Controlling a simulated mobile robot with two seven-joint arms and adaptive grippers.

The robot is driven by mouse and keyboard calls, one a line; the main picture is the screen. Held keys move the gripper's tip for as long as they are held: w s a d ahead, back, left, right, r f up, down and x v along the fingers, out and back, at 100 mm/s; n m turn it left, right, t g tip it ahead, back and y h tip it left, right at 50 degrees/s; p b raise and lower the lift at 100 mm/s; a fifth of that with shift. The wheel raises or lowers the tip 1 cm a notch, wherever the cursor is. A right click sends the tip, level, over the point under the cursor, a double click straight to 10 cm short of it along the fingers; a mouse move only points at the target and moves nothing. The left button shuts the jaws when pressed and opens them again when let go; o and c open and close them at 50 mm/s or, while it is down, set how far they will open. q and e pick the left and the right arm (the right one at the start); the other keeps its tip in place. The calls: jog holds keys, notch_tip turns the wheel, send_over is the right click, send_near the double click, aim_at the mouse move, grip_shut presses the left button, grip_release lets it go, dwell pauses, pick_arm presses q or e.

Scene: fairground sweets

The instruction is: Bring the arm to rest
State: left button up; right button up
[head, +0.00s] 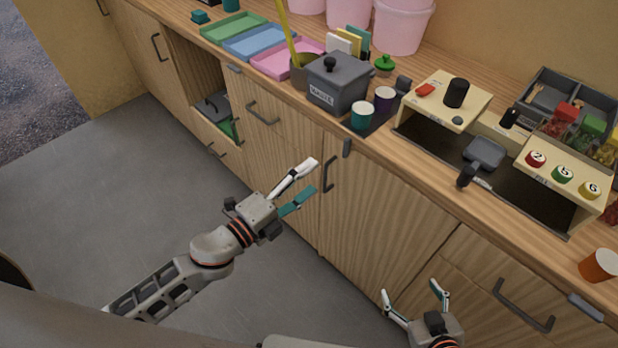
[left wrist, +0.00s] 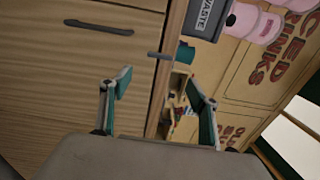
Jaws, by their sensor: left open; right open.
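My left gripper (head: 307,185) is open and empty in the head view. It hangs in front of the wooden cabinet doors, below the counter edge and apart from the handles. Its two fingers also show in the left wrist view (left wrist: 160,105), spread with nothing between them. My right gripper (head: 416,294) is open and empty at the lower right of the head view. It is in front of the lower cabinet and drawer fronts, and its wrist is cut off by the bottom edge.
The wooden counter (head: 390,148) holds a grey waste box (head: 338,84), a teal cup (head: 362,116), a purple cup (head: 384,99), coloured trays and an orange cup (head: 598,265). Door handles (head: 328,174) and a drawer handle (head: 523,306) stick out. Open floor (head: 110,190) lies left.

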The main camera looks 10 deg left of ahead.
pick_arm(q)
jog(key=shift+f, duration=0.1)
jog(key=s+a+f+n+g+y, duration=0.1)
jog(key=s+a+f+n+y, duration=0.1)
jog(key=s+a+f+n, duration=0.2)
jog(key=s+a+f+n+g+y, duration=0.1)
jog(key=s+a+f+n+y, duration=0.2)
jog(key=f+n, duration=0.6)
jog(key=s+a+f+n+g+y, duration=0.1)
jog(key=s+a+f+n+y, duration=0.1)
jog(key=s+a+f+n, duration=0.3)
notch_tip(320, 180, down, 2)
jog(key=s+n, duration=0.2)
jog(key=n, duration=0.1)
jog(key=shift+s+g+y, duration=0.3)
jog(key=shift+g+y, duration=0.1)
jog(key=shift+f, duration=0.1)
